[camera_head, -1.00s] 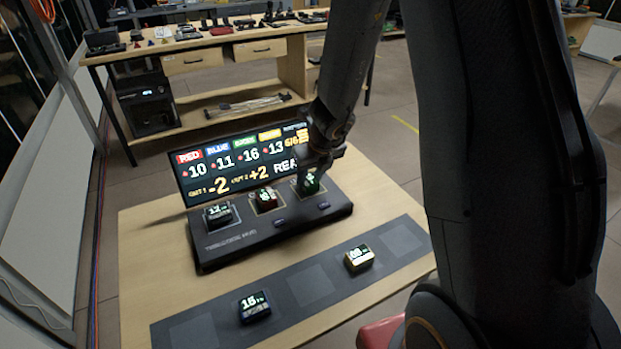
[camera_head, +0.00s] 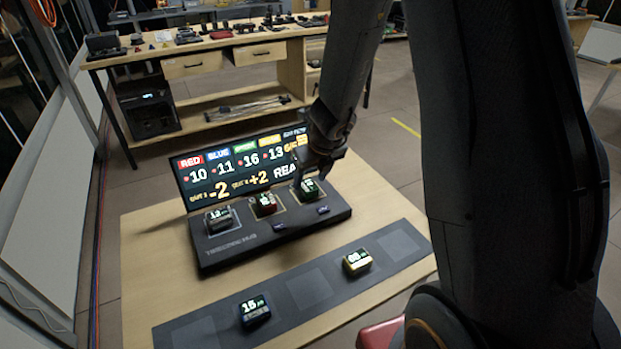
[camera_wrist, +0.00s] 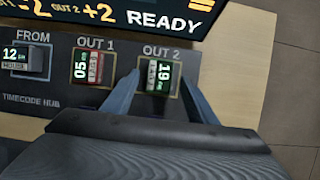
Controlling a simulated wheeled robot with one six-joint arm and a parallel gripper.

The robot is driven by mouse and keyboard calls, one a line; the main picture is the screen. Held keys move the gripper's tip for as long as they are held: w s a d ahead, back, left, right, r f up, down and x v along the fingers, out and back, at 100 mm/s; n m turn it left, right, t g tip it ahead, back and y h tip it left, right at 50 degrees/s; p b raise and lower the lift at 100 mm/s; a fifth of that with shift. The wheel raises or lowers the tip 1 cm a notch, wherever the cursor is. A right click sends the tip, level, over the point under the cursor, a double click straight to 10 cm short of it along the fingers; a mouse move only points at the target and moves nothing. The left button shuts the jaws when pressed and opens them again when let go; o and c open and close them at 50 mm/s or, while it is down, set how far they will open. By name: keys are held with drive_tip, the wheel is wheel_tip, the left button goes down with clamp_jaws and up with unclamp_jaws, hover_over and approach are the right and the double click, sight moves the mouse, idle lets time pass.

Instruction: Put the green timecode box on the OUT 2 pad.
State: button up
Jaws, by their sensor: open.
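The green timecode box (camera_head: 307,188) sits on the OUT 2 pad at the right end of the dark hub; in the wrist view the green box (camera_wrist: 158,76) lies inside the OUT 2 pad's outline (camera_wrist: 143,52). My gripper (camera_head: 316,172) is above it; in the wrist view my gripper's fingers (camera_wrist: 158,88) are spread on both sides of the box, apart from it. The red box (camera_wrist: 91,68) sits on the OUT 1 pad. A dark grey box (camera_wrist: 16,58) sits on the FROM pad.
A screen (camera_head: 240,165) stands behind the hub (camera_head: 262,238) and reads READY. In front, a dark strip (camera_head: 311,288) carries a blue-black box (camera_head: 254,311) and a yellow box (camera_head: 357,261). A workbench (camera_head: 215,45) stands behind.

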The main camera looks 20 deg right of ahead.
drive_tip(key=s+a+r+n+p, duration=0.1)
drive_tip(key=s+r+n+p, duration=0.25)
drive_tip(key=r+n, duration=0.2)
drive_tip(key=s+r+n+p, duration=0.3)
drive_tip(key=s+r+n, duration=0.1)
drive_tip(key=r, duration=0.3)
drive_tip(key=s+r+n+g, duration=0.1)
drive_tip(key=s+r+n, duration=0.1)
drive_tip(key=s+n, duration=0.5)
drive_tip(key=s+r+n+g, duration=0.1)
drive_tip(key=s+n, duration=0.6)
drive_tip(key=n, duration=1)
drive_tip(key=shift+d+r+h, duration=0.4)
drive_tip(key=shift+d+r, duration=0.05)
drive_tip(key=shift+r, duration=0.35)
drive_tip(key=shift+g, duration=0.5)
wheel_tip(320, 180, down, 6)
drive_tip(key=b, duration=0.5)
drive_tip(key=shift+r, duration=0.15)
